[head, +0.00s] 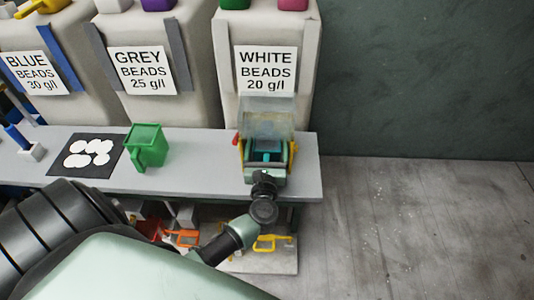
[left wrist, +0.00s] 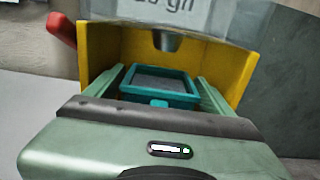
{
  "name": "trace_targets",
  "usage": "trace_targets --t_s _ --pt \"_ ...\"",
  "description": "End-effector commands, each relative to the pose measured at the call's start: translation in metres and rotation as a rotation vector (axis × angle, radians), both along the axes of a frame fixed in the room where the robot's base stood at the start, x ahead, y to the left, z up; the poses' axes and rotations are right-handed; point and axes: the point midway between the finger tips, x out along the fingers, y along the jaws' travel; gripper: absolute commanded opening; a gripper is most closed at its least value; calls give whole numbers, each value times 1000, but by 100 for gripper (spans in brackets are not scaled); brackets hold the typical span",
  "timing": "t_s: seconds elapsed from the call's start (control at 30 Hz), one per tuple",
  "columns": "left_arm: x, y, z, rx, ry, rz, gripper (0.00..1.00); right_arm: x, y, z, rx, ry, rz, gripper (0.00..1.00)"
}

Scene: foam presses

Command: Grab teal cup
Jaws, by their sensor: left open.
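The teal cup (head: 266,156) sits in the yellow-sided dispenser at the right end of the bench, partly hidden by my gripper. In the left wrist view the cup (left wrist: 160,86) is square, with a teal rim and a dark grey inside, below a grey nozzle (left wrist: 167,40). My left gripper (head: 265,161) is open, with its pale green fingers on the left and right of the cup. I cannot tell whether the fingers touch it. It also shows in the left wrist view (left wrist: 158,97). My right gripper is not in view.
A green jug (head: 146,148) and a black mat with white discs (head: 86,170) stand on the grey bench (head: 205,172). Bags labelled blue, grey and white beads (head: 265,70) stand behind. The dispenser has yellow walls (left wrist: 235,70) and a red lever (left wrist: 62,28). Floor at right is clear.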

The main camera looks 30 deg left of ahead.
Motion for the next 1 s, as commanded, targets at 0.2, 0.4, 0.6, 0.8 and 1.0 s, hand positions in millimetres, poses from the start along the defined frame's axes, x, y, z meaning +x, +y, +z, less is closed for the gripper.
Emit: trace_targets --t_s 0.2,0.4,0.6,0.8,1.0 --pt "0 0 0 1 1 -1 53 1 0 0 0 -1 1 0" --pt "0 0 0 1 0 -1 31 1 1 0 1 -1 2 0" --pt "0 -1 2 1 -1 0 31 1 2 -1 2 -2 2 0" --pt "0 0 18 -2 -3 0 31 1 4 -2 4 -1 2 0" --pt "-13 -9 31 -2 2 -2 31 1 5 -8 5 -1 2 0"
